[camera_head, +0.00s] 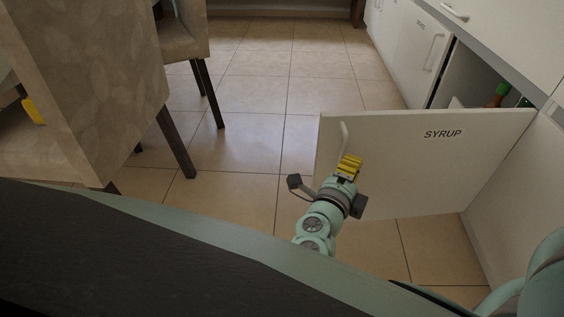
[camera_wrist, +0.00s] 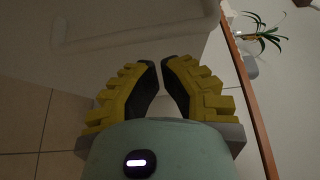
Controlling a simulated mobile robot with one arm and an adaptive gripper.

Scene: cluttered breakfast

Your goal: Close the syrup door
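The white door marked SYRUP (camera_head: 425,165) stands wide open, swung out from the cabinet on the right, its hinge side at the right. Its pale handle (camera_head: 343,140) is near the door's free left edge. My gripper (camera_head: 349,160), with yellow fingers, is in front of the door just below the handle. In the wrist view the fingertips (camera_wrist: 161,64) are close together with nothing seen between them. The door (camera_wrist: 135,14) and its dim handle (camera_wrist: 110,42) lie ahead, up and left. I cannot tell whether the fingers touch the door.
The open cabinet (camera_head: 461,78) shows a bottle with a green top (camera_head: 498,94) inside. Other closed white cabinet doors (camera_head: 415,50) run along the right. Chairs (camera_head: 90,75) stand at left. Tiled floor (camera_head: 250,150) is clear between. A plant (camera_wrist: 262,36) shows in the wrist view.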

